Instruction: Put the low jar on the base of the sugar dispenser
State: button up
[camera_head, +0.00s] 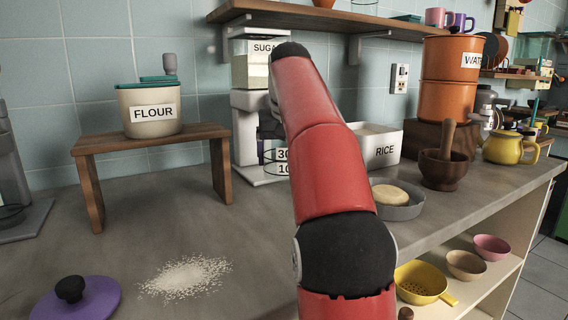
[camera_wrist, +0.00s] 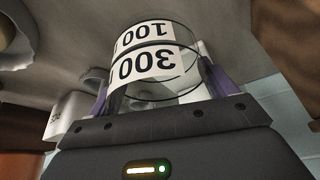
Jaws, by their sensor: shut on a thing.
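The sugar dispenser (camera_head: 252,66) stands by the wall, with its pale column and flat white base (camera_head: 262,181) on the counter. A clear jar with white bands reading 300 and 100 (camera_head: 283,155) shows over the base, partly hidden by my red arm. In the wrist view the jar (camera_wrist: 148,66) appears upside down between the purple fingers of my gripper (camera_wrist: 160,88). The gripper is shut on the jar. The jar looks roughly upright and low over the base; I cannot tell whether it touches it. The head view mostly hides my gripper.
A flour pot (camera_head: 152,108) stands on a wooden stand (camera_head: 150,138) at left. A white rice container (camera_head: 378,146) is close at right, with a grey bowl (camera_head: 402,208) and a mortar (camera_head: 444,170) beyond. A purple lid (camera_head: 95,299) and spilled powder (camera_head: 186,276) lie in front.

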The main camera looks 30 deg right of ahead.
jog(key=shift+w+d+f, duration=0.1)
jog(key=shift+w, duration=0.2)
jog(key=shift+f, duration=1.65)
jog(key=shift+f, duration=0.2)
jog(key=o, duration=1)
jog(key=shift+c, duration=0.2)
